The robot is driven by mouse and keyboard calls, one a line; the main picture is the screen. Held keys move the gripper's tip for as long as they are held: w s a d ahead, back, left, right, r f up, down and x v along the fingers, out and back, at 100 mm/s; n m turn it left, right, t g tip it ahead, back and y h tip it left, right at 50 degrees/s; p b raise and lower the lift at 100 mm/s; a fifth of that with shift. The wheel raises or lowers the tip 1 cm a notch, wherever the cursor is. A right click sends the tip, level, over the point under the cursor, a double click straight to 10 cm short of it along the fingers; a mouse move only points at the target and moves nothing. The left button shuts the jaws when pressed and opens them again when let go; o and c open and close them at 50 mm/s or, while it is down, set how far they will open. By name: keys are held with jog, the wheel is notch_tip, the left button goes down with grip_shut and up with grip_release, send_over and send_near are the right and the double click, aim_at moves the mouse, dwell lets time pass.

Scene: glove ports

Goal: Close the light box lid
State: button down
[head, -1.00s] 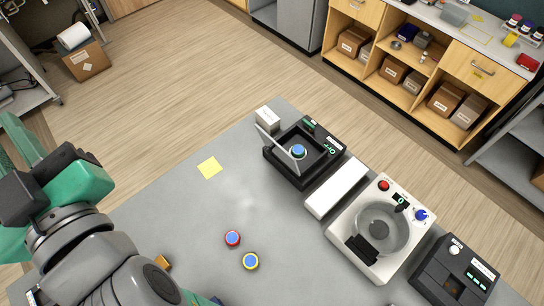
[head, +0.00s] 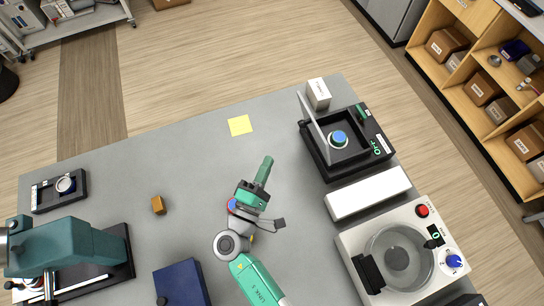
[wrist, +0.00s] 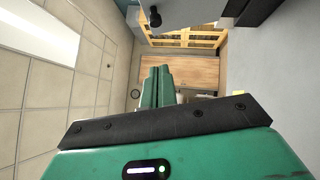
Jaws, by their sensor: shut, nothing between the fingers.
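The light box (head: 376,150) is a black open-topped box at the right of the table in the head view. Its clear lid (head: 314,128) stands raised, tilted steeply along the box's left side. A blue-topped round piece (head: 339,138) sits inside the box. My gripper (head: 267,160) is left of and below the box in the head view, apart from the lid, its green fingers together and empty. In the wrist view the closed fingers (wrist: 156,86) point toward a wooden door.
A small white box (head: 318,94) stands just behind the light box. A white block (head: 368,193) and a round-bowled machine (head: 397,258) lie in front of it. My arm partly hides the red-rimmed disc (head: 232,205). The table around the yellow note (head: 240,125) is clear.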

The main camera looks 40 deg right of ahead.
jog(key=w+d+r+p, duration=0.2)
jog(key=d, duration=0.7)
jog(key=shift+d+r, duration=0.2)
jog(key=shift+d, duration=0.2)
jog(key=shift+r, duration=0.1)
